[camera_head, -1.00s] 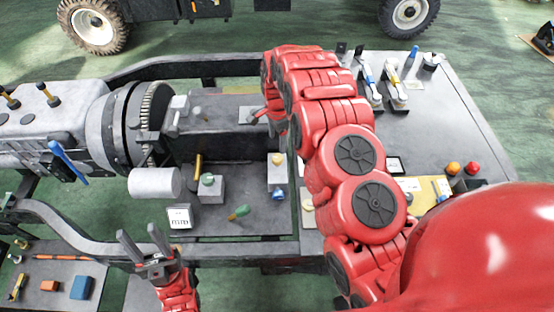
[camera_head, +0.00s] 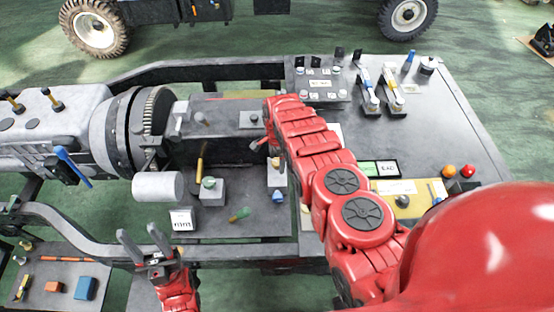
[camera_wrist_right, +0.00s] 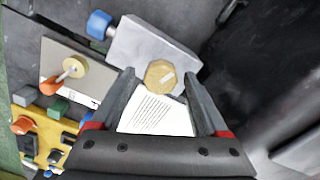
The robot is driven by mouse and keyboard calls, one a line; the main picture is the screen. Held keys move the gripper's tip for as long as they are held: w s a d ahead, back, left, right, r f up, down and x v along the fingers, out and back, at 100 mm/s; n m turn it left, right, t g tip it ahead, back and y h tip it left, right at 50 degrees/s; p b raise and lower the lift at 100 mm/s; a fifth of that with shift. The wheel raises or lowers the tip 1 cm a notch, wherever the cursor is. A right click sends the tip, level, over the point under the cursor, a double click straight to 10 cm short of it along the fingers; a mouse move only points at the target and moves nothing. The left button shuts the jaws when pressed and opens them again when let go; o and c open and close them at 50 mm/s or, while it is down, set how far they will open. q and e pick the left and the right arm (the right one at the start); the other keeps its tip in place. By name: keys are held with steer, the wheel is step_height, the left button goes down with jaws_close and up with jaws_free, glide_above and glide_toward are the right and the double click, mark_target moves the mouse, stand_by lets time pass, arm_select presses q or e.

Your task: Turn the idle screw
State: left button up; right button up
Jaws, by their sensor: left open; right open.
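A brass hexagonal screw head with a pale slot mark (camera_wrist_right: 160,76) sits on a grey block (camera_wrist_right: 135,45) in the right wrist view. In the head view the block (camera_head: 277,180) stands on the dark bench, with the brass head (camera_head: 276,162) on top and a blue knob (camera_head: 278,196) low on its side. My right gripper (camera_wrist_right: 160,80) is open, its fingertips on either side of the brass head in the picture; contact is unclear. Its jaws are mostly hidden in the head view. My left gripper (camera_head: 139,234) is open and empty at the front left.
A white printed label (camera_wrist_right: 155,115) lies between my fingers in the wrist view. Another round brass screw (camera_wrist_right: 68,68) is on a plate to the left. A grey cylinder (camera_head: 157,186) projects at left.

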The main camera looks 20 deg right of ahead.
steer(key=shift+c, duration=0.2)
jaws_close()
steer(key=shift+n, duration=0.4)
